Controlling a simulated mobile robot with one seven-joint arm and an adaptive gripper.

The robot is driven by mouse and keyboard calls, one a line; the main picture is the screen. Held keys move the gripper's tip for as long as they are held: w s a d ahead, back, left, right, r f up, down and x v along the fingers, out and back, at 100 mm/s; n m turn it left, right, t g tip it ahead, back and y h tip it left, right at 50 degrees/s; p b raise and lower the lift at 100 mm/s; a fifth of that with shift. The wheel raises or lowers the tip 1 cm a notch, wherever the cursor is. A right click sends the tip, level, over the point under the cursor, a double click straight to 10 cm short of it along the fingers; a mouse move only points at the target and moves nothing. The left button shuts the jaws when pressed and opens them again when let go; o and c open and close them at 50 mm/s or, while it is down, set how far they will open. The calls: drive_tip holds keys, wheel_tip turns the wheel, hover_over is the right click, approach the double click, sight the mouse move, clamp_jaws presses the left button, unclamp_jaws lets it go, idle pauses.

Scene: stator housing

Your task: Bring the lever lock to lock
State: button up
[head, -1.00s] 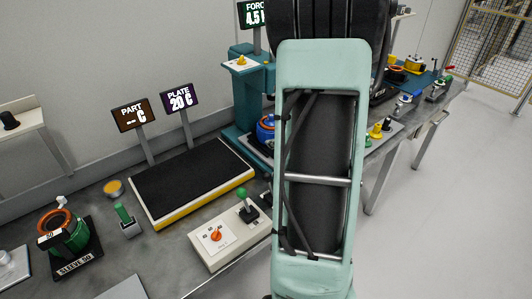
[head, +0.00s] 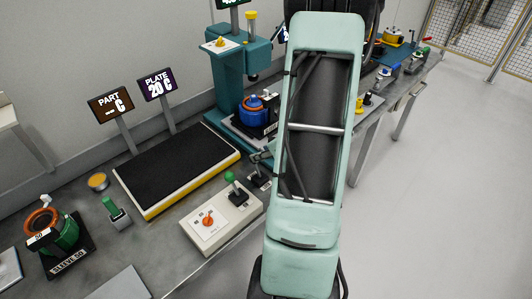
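A lever with a green ball knob (head: 230,177) stands up from a black base on the light control box (head: 222,232), left of my arm. I cannot read lock markings on it or tell whether it is the lever lock. A dark fitting (head: 258,179) with a grey piece above it sits just right of the box, partly beside my arm; what it is stays unclear. My arm, pale green and black, fills the middle right of the head view.
The control box also bears an orange knob (head: 208,219). A black plate with a yellow edge (head: 178,168) lies behind it. A teal press (head: 229,75) with a blue-orange part (head: 258,108) stands farther back. A green sleeve part (head: 55,232) is at left. Open floor lies right.

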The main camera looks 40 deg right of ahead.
drive_tip(key=b, duration=0.2)
hover_over(256, 167)
drive_tip(key=shift+w+d+f, duration=0.1)
drive_tip(key=shift+w+f, duration=0.05)
drive_tip(key=shift+f, duration=0.9)
drive_tip(key=shift+w+d+f, duration=0.1)
drive_tip(key=shift+w+f, duration=0.05)
drive_tip(key=shift+f, duration=0.95)
drive_tip(key=shift+w+f+b, duration=0.2)
drive_tip(key=shift+w+b, duration=0.05)
drive_tip(key=shift+b, duration=0.25)
drive_tip(key=shift+c, duration=0.3)
